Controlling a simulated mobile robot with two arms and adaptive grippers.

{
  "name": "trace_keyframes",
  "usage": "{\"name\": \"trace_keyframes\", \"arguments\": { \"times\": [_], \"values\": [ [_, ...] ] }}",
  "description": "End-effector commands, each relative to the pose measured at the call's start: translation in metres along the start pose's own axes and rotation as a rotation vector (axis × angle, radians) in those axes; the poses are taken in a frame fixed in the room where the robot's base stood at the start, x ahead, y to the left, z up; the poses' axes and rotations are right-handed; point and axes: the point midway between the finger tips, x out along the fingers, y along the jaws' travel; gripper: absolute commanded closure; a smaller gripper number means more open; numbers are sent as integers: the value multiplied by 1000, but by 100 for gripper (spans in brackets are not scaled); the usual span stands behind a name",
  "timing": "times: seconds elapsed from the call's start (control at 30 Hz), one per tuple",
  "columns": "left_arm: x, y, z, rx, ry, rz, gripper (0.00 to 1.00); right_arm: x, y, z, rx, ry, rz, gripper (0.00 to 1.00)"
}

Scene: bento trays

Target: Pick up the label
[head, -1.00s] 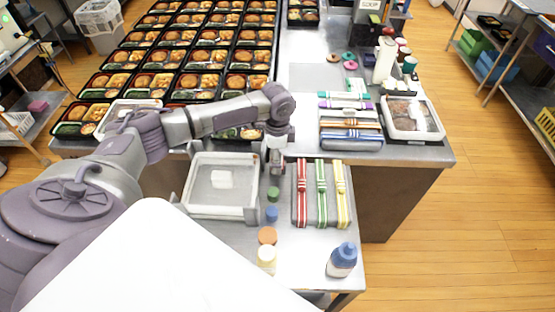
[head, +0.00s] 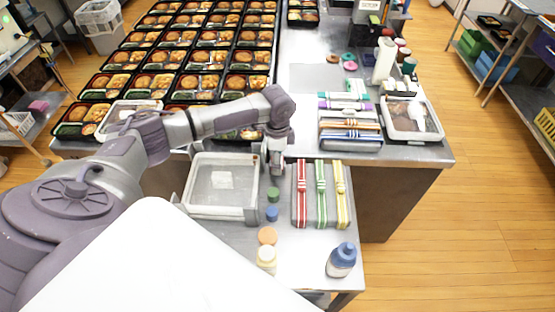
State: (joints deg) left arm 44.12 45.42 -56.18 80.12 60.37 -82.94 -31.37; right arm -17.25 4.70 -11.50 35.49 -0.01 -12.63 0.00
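A small pale rectangle that looks like the label (head: 222,180) lies flat inside the clear-walled white tray (head: 188,208) on the near table. My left arm reaches across from the left, above the back of this tray. My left gripper (head: 275,170) points down just right of the tray's back right corner, apart from the label. Its fingers are small and partly hidden by the wrist, so I cannot tell whether they are open or shut. My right gripper is not in view.
Right of the tray, red, green and yellow banded strips lie on a grey holder (head: 311,222). Small round jars (head: 272,214) and a blue bottle (head: 341,260) stand nearby. Rows of filled bento trays (head: 190,82) cover the back table. A grey rack (head: 351,143) holds coloured items.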

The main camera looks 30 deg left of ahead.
Motion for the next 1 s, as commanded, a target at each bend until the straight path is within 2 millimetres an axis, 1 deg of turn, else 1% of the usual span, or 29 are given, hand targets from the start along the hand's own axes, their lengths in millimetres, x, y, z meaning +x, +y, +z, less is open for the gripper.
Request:
{"name": "trace_keyframes", "arguments": {
  "times": [0.03,0.1,0.13,0.47,0.63,0.77,0.87,0.9,1.0],
  "values": [
    [0,0,0,0,0,0,37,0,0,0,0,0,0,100],
    [0,0,0,0,0,0,49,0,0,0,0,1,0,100],
    [0,0,0,0,0,0,51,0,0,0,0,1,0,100],
    [0,0,0,1,0,0,51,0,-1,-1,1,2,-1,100],
    [-4,-1,0,2,1,-3,51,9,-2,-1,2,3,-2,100],
    [-23,-1,0,0,3,-3,51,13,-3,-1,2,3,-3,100],
    [-46,-2,-1,2,4,-6,51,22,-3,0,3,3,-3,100],
    [-50,9,5,3,0,-1,51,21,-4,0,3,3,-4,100],
    [-63,29,14,4,-1,-2,51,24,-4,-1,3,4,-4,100]
  ]
}}
